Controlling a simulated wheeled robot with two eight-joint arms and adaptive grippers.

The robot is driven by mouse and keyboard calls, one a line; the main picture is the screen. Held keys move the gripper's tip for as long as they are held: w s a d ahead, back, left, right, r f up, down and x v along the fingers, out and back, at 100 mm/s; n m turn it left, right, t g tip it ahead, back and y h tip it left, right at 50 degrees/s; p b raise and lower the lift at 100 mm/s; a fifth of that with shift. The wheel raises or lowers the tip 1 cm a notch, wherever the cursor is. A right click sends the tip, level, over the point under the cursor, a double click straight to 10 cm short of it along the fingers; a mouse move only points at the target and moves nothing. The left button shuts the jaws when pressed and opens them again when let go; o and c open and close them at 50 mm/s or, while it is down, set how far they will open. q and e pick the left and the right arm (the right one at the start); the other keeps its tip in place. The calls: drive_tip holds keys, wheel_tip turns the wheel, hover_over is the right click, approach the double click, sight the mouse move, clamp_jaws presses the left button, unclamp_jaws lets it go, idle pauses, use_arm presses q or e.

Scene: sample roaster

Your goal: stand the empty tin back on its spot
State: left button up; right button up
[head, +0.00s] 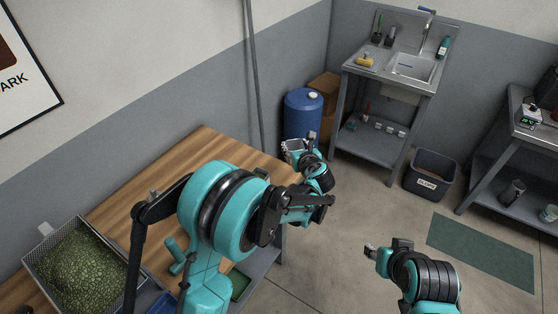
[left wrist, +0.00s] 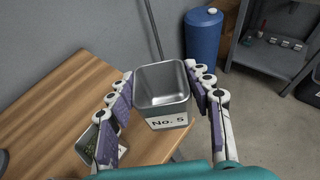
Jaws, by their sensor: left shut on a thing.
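The empty tin (left wrist: 162,88) is an open, square metal tin with a "No. 5" label on its front. Its inside looks bare. My left gripper (left wrist: 158,76) is shut on it, with one finger on each side. In the head view the tin (head: 292,148) shows partly behind my left gripper (head: 301,153), near the table's far right end. In the left wrist view the tin looks held above the table's edge. My right gripper (head: 373,250) is over the floor at the lower right, away from the tin; its jaws are too small to judge.
The wooden table (head: 205,148) has bare room at its far end. A metal tray of green beans (head: 80,268) sits at the left. A metal container (left wrist: 88,150) with greenish contents stands below the held tin. A blue barrel (head: 302,112) stands beyond the table.

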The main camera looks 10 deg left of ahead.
use_arm(q)
drive_tip(key=w+a+f+b, duration=0.1)
drive_tip(key=a+f, duration=0.1)
drive_tip(key=f, duration=0.1)
drive_tip(key=w+a+f+b, duration=0.1)
drive_tip(key=a+f+b, duration=0.1)
drive_tip(key=a+f, duration=0.1)
drive_tip(key=w+a+f+b, duration=0.1)
drive_tip(key=a+f, duration=0.1)
drive_tip(key=f, duration=0.1)
drive_tip(key=shift+w+a+f, duration=0.1)
drive_tip(key=shift+w+a, duration=0.05)
drive_tip(key=shift+a, duration=0.05)
drive_tip(key=shift+f+b, duration=0.1)
drive_tip(key=shift+b, duration=0.2)
drive_tip(key=o, duration=1.3)
